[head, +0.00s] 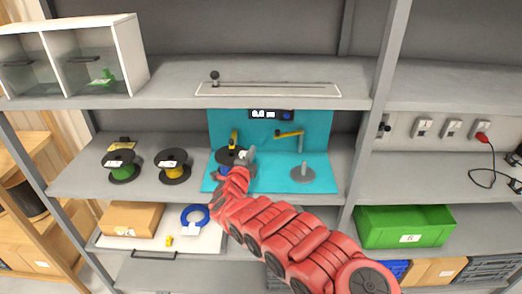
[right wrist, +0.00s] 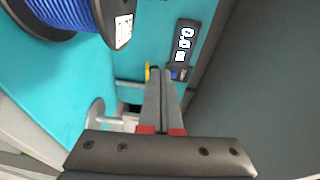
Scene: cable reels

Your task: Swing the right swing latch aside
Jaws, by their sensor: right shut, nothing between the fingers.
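The right swing latch is a yellow arm (head: 288,134) that lies roughly level, pointing left from the top of a grey post (head: 301,144) on the teal station (head: 318,125). A round grey base (head: 302,173) stands in front of it. My right gripper (head: 246,155) is shut and empty, in front of the left reel and left of this latch. In the right wrist view its closed fingers (right wrist: 160,76) point towards the teal back panel. A small yellow piece (right wrist: 148,72) shows beside the fingertips; contact cannot be told. My left gripper is out of view.
A second yellow latch (head: 234,138) stands upright at the left reel (head: 228,157). A blue cable reel (right wrist: 58,22) is close in the right wrist view. A display (head: 271,114) sits above. Green and yellow reels (head: 173,167) stand left.

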